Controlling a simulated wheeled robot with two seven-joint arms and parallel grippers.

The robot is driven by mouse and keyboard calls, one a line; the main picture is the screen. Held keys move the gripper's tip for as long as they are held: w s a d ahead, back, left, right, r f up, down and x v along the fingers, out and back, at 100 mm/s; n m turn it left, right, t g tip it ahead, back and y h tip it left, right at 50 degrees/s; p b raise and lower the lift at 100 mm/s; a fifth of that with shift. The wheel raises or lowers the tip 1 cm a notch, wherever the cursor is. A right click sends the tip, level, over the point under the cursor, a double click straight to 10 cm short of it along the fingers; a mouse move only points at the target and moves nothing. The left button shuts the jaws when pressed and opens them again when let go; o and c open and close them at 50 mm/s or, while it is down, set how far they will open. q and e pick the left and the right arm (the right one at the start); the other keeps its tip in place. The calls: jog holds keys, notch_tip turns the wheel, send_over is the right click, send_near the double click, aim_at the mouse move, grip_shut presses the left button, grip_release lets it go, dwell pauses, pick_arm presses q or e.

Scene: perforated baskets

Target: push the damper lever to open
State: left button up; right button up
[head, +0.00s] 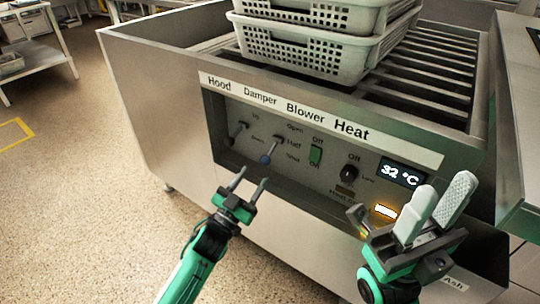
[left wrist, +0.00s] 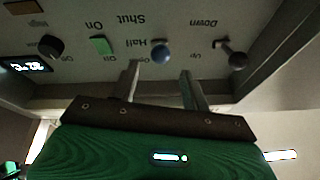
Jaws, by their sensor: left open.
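A dark hood lever (head: 236,132) is left of the damper lever. A green blower switch (head: 316,155), a heat knob (head: 349,173) and a temperature display (head: 402,173) are to the right. The panel is recessed, with a protruding frame. White perforated baskets (head: 300,50) stand above on slats.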

aim_at(266, 158)
pick_arm(q)
jog(key=b+x, duration=0.2)
jog(key=x, duration=0.7)
jog(key=shift+w+d+r, duration=0.1)
jog(key=shift+w+d, duration=0.1)
jog(key=shift+w, duration=0.05)
jog(key=shift+c, duration=0.2)
grip_shut()
